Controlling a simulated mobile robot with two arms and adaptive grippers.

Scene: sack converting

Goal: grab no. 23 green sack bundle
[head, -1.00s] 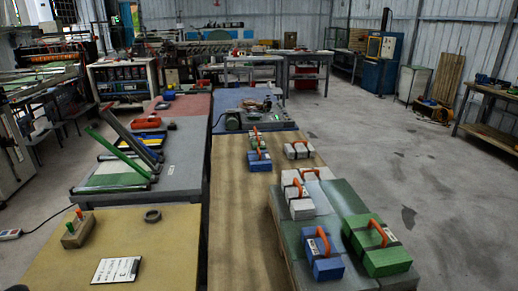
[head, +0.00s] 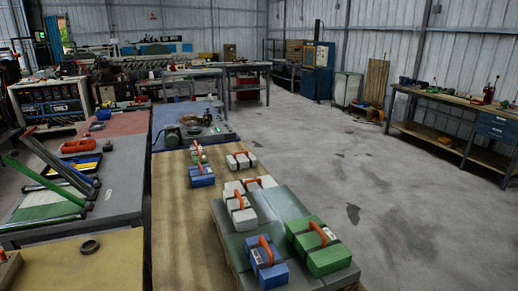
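A large green bundle (head: 318,247) with an orange handle and a dark band sits on the near right of a raised grey-topped stack (head: 282,203). A blue bundle (head: 265,262) sits to its left, also with an orange handle. A smaller green bundle (head: 196,153) with an orange handle lies farther back on the wooden table (head: 178,235), behind another blue bundle (head: 201,175). I cannot read a number on either green bundle. Neither of my grippers is in view.
White bundles (head: 241,212) with orange handles sit by the stack's far left, and another white bundle (head: 241,160) lies farther back. The grey floor (head: 400,215) right of the table is open. A workbench (head: 450,116) stands along the right wall.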

